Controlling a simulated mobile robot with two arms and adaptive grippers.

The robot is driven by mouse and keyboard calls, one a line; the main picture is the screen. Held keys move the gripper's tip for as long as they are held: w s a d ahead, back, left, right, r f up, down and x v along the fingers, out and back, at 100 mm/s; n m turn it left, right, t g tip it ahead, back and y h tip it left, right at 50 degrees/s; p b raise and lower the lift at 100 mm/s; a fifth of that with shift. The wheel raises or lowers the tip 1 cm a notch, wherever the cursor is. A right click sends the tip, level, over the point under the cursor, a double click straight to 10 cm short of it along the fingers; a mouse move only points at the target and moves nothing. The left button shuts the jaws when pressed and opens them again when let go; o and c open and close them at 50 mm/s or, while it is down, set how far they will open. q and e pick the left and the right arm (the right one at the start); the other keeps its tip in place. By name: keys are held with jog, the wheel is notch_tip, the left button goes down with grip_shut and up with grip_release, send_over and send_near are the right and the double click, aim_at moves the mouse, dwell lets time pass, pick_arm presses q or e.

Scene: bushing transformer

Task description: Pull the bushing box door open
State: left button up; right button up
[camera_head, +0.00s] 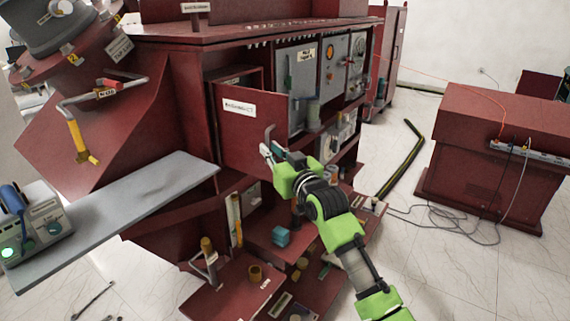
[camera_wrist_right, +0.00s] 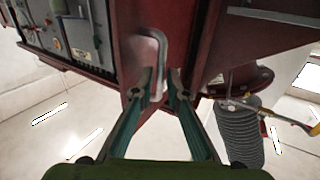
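The bushing box door (camera_head: 240,132) is a dark red panel with a white label, on the front of the red cabinet. It stands partly open, angled out from the cabinet, with the box interior showing above its top edge. Its bent grey handle (camera_head: 269,133) is near the door's right edge and also shows in the right wrist view (camera_wrist_right: 161,50). My right gripper (camera_head: 270,152) is at the handle's lower end. My left gripper is out of view.
A grey shelf (camera_head: 130,208) with a green-lit device (camera_head: 35,228) juts out at left. A red bench (camera_head: 500,150) stands at right, with cables on the floor. Tiled floor (camera_head: 440,265) is open at lower right.

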jog(key=v, duration=0.9)
jog(key=shift+s+f, duration=0.1)
jog(key=s+d+f+m+g+h+b, duration=0.1)
jog(key=s+d+f+g+h, duration=0.15)
jog(key=f, duration=1.05)
jog(key=s+d+f+m+g+h, duration=0.1)
jog(key=d+f, duration=0.2)
jog(key=f, duration=1.1)
jog(key=s+d+f+m+g+h+b, duration=0.1)
jog(key=d+f, duration=0.2)
jog(key=f, duration=1)
jog(key=s+d+f+g+h+b, duration=0.1)
jog(key=s+d+f+g, duration=0.15)
jog(key=s+f, duration=0.6)
jog(key=s+d+f+g+h, duration=0.1)
jog(key=s+d+f, duration=0.35)
jog(key=f, duration=0.75)
jog(key=s+d+f+g, duration=0.2)
jog(key=s+f, duration=0.5)
jog(key=s, duration=0.7)
jog(key=s+d+f+g+h+b, duration=0.1)
jog(key=s+f, duration=0.6)
jog(key=s, duration=0.8)
jog(key=s+d+f+g+h+b, duration=0.1)
jog(key=s+d+f+g, duration=0.2)
jog(key=s, duration=1.2)
notch_tip(320, 180, down, 4)
jog(key=shift+d+g, duration=0.4)
jog(key=shift+d, duration=0.65)
